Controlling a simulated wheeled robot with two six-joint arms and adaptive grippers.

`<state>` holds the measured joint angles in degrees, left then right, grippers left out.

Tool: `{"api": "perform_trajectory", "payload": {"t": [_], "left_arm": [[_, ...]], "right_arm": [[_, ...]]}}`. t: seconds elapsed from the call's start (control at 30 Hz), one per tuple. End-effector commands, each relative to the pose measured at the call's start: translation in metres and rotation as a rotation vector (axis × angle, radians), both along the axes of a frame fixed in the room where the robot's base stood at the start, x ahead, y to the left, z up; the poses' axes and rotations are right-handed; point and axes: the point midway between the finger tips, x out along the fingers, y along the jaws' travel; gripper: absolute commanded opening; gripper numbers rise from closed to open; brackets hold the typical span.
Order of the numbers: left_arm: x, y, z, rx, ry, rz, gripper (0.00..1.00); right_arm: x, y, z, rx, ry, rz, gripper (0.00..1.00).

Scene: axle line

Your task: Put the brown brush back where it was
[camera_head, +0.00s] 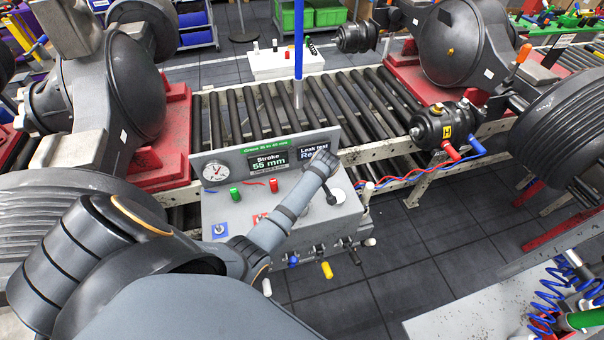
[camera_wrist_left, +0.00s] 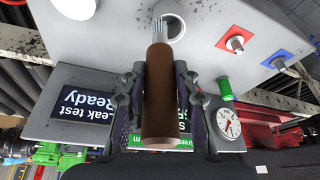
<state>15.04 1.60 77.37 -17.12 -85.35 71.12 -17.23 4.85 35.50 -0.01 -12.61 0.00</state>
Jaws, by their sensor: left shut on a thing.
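The brown brush (camera_wrist_left: 160,95) is between the two fingers of my left gripper (camera_wrist_left: 160,85) in the left wrist view. Its handle points toward the camera and its pale bristles toward the grey panel box (camera_wrist_left: 105,45). My left gripper is shut on the handle. The bristles overlap the left part of a round, white-rimmed opening (camera_wrist_left: 177,30) in the box top; I cannot tell whether they are inside or above it. In the head view my left gripper (camera_head: 329,192) points down at the box (camera_head: 300,225), beside the round opening (camera_head: 341,196). The brush is not clearly visible there.
A display plate (camera_head: 265,160) with a gauge (camera_head: 215,173) stands along the box's back edge. Green (camera_head: 235,195) and red (camera_head: 273,184) knobs and a blue-based switch (camera_head: 219,229) are on the box. A black cylinder (camera_head: 440,127) with red and blue hoses is to the right.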

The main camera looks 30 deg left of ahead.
Motion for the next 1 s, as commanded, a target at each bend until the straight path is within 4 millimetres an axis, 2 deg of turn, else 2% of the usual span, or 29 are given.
{"api": "perform_trajectory", "payload": {"t": [0.13, 0.27, 0.3, 0.4, 0.6, 0.63, 0.7, 0.77, 0.9, 1.0], "left_arm": [[-0.002, 0.004, -0.005, 0.002, 0.001, 0.001, 0.00], [-0.012, 0.017, -0.024, 0.004, 0.009, 0.000, 0.00], [-0.012, 0.015, -0.043, 0.000, 0.010, 0.000, 0.00], [-0.013, 0.014, -0.060, -0.003, 0.013, 0.001, 0.00], [-0.014, 0.011, -0.057, -0.009, 0.016, 0.000, 0.00], [-0.014, 0.011, -0.057, -0.009, 0.016, 0.000, 0.35], [-0.013, 0.011, -0.056, -0.009, 0.012, 0.000, 0.44], [-0.012, 0.012, -0.055, -0.007, 0.010, 0.000, 0.52], [-0.011, 0.013, -0.053, -0.004, 0.007, 0.001, 0.53], [-0.010, 0.013, -0.052, -0.003, 0.004, 0.000, 0.53]], "right_arm": [[0.001, 0.002, 0.000, 0.002, -0.001, -0.001, 0.40], [0.002, 0.007, -0.001, 0.008, -0.004, -0.003, 0.40], [0.003, 0.007, -0.018, 0.009, -0.005, -0.003, 0.40], [0.002, 0.007, -0.032, 0.009, -0.004, -0.003, 0.40], [-0.003, 0.006, -0.028, 0.008, 0.004, -0.003, 0.40], [-0.004, 0.006, -0.028, 0.007, 0.005, -0.003, 0.40], [-0.003, 0.006, -0.028, 0.007, 0.004, -0.003, 0.40], [0.001, 0.006, -0.027, 0.007, -0.001, -0.002, 0.40], [0.010, 0.006, -0.026, 0.008, -0.015, -0.002, 0.40], [0.009, 0.004, -0.026, 0.006, -0.013, -0.001, 0.40]]}}
